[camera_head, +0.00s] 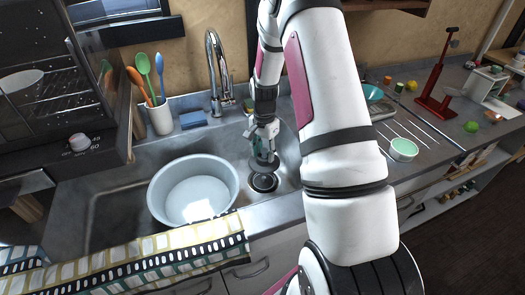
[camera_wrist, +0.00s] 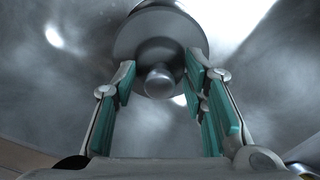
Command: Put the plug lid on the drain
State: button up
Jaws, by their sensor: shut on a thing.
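The plug lid (camera_wrist: 150,40) is a grey metal disc with a round knob, between my gripper's teal-padded fingers in the wrist view. My gripper (camera_wrist: 161,68) is shut on it. In the head view my gripper (camera_head: 264,150) points down into the right sink basin, with the lid (camera_head: 264,166) at its fingertips. The drain (camera_head: 264,183) is a dark ring in the basin floor, just below the lid in the picture. The lid looks apart from the drain, but I cannot tell the gap between them. My arm hides part of the basin's right side.
A pale round tub (camera_head: 193,190) stands left of the drain. The faucet (camera_head: 216,75) rises behind the basin, near a blue sponge (camera_head: 193,120) and a utensil cup (camera_head: 160,117). A patterned towel (camera_head: 150,255) hangs over the front edge.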

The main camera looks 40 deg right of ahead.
aim_at(264, 177)
jog(key=shift+f+b, duration=2.2)
jog(key=shift+f, duration=2.15)
jog(key=shift+f+b, duration=0.3)
jog(key=o, duration=1.3)
notch_tip(264, 177, up, 12)
jog(key=shift+a+r, duration=0.1)
